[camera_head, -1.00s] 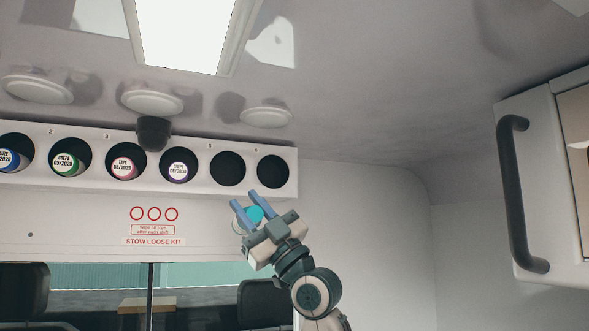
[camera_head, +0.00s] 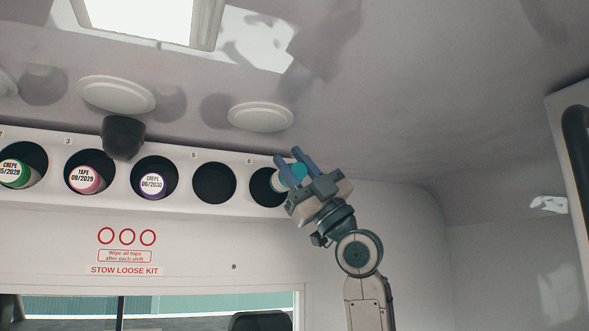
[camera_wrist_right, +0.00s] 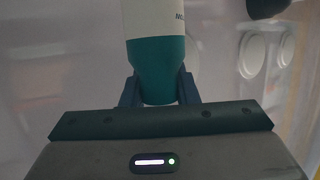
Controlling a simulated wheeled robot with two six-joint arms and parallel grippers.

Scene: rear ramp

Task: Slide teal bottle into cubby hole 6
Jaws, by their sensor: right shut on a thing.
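The teal bottle (camera_head: 299,170) is held in my right gripper (camera_head: 288,156), whose blue fingers are shut on it. In the right wrist view, the bottle's teal end (camera_wrist_right: 160,65) sits between the fingers and its white part (camera_wrist_right: 156,18) with dark lettering points away from the gripper. Cubby hole 6 (camera_head: 260,187) is a dark round opening at the right end of the white rack. The bottle overlaps the right side of this hole in the head view. I cannot tell whether its front end is inside. My left gripper is out of view.
Hole 5 (camera_head: 214,183) beside it looks empty. A purple-labelled roll (camera_head: 153,185), a pink one (camera_head: 85,179) and a green one (camera_head: 15,173) fill holes to the left. The ceiling with a round white disc (camera_head: 261,117) is close above the rack.

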